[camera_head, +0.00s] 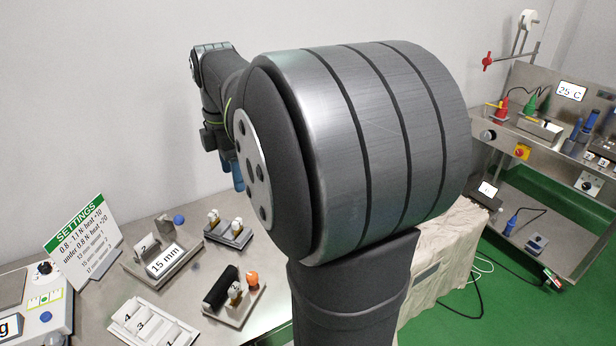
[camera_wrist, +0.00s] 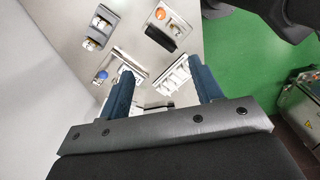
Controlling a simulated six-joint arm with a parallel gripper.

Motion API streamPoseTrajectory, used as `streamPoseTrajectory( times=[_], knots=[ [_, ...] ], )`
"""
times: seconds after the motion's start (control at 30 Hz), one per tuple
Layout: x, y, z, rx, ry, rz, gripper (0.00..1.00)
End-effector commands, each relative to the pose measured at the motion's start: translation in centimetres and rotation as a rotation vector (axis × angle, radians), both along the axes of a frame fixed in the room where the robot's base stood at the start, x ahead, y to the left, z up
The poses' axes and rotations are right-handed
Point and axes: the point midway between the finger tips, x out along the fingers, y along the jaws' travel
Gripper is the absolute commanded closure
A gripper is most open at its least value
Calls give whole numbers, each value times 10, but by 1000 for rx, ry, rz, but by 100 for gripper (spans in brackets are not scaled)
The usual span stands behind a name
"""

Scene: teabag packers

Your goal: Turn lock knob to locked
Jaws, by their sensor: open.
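No knob in view carries a readable lock label, so I cannot tell which is the lock knob. A blue ball knob (camera_head: 179,220) sits at the back of the 15 mm fixture (camera_head: 134,268). An orange knob (camera_head: 251,279) stands on the fixture with the black roller (camera_head: 222,287); it also shows in the wrist view (camera_wrist: 160,13). My gripper (camera_wrist: 160,66) is open and empty, its two blue fingers spread above the table. In the head view my gripper (camera_head: 236,174) is mostly hidden behind my arm.
A green-headed SETTINGS sign (camera_head: 82,236) and a scale (camera_head: 40,300) stand at the left. A numbered white block (camera_head: 150,328) lies in front. A small rack (camera_head: 229,229) stands behind the roller fixture. A metal workstation (camera_head: 545,150) is at the right.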

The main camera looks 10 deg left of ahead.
Motion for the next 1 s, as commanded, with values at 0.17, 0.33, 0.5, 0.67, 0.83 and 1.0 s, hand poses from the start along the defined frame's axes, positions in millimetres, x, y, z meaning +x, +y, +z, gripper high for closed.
streamPoseTrajectory(
  times=[0.17,0.33,0.5,0.67,0.83,1.0],
  knots=[
    [10,-8,-30,30,58,-8,50],
    [29,-31,-101,141,180,-46,50],
    [40,-52,-152,251,247,-101,50],
    [43,-59,-171,294,262,-126,50],
    [38,-53,-188,295,264,-124,50],
    [29,-43,-221,293,265,-124,50]
  ],
)
